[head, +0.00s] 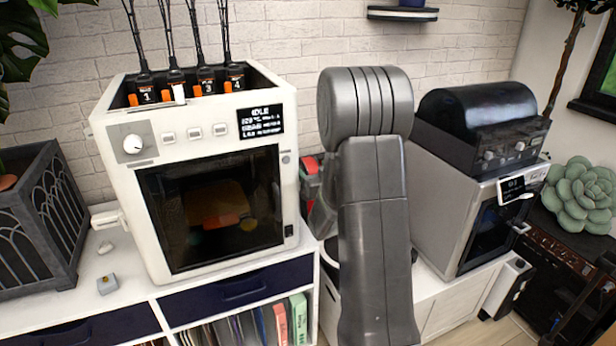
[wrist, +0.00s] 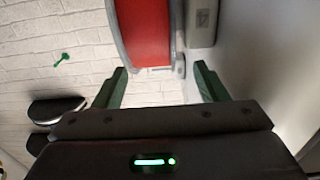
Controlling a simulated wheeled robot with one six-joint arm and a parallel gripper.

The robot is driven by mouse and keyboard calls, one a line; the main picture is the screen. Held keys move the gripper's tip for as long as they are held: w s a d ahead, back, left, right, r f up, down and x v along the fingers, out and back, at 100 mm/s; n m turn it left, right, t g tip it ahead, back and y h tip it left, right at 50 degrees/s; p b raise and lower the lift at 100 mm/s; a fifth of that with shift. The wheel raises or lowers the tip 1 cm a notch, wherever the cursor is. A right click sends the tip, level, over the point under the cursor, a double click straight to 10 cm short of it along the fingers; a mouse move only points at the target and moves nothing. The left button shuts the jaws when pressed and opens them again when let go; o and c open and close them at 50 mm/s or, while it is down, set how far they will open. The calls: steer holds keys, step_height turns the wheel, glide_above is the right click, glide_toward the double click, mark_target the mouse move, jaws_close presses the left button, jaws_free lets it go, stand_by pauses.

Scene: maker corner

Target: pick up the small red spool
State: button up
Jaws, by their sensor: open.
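A red spool (wrist: 146,32) with grey rims shows at the top of the wrist view, cut off by the upper edge. A red piece, probably the same spool, peeks out left of my arm in the head view (head: 310,165), mostly hidden. My gripper (wrist: 161,72) is open, with one green finger on each side and nothing held between them. The spool's near edge lies ahead of and between the fingertips in the wrist view; I cannot tell the remaining distance. The head view hides my gripper behind my arm.
A white printer (head: 110,190) stands left of my arm, and a grey machine (head: 433,215) with a black domed unit (head: 475,115) stands right. A grey block (wrist: 201,22) sits beside the spool. A small grey cube (head: 107,285) lies on the cabinet top at left.

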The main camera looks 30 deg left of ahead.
mark_target(312, 164)
steer(key=p+x, duration=0.1)
steer(key=x, duration=0.4)
steer(key=shift+w+d+r+p, duration=0.1)
steer(key=shift+w+p, duration=0.25)
steer(key=shift+p, duration=0.05)
steer(key=shift+c, duration=0.3)
jaws_close()
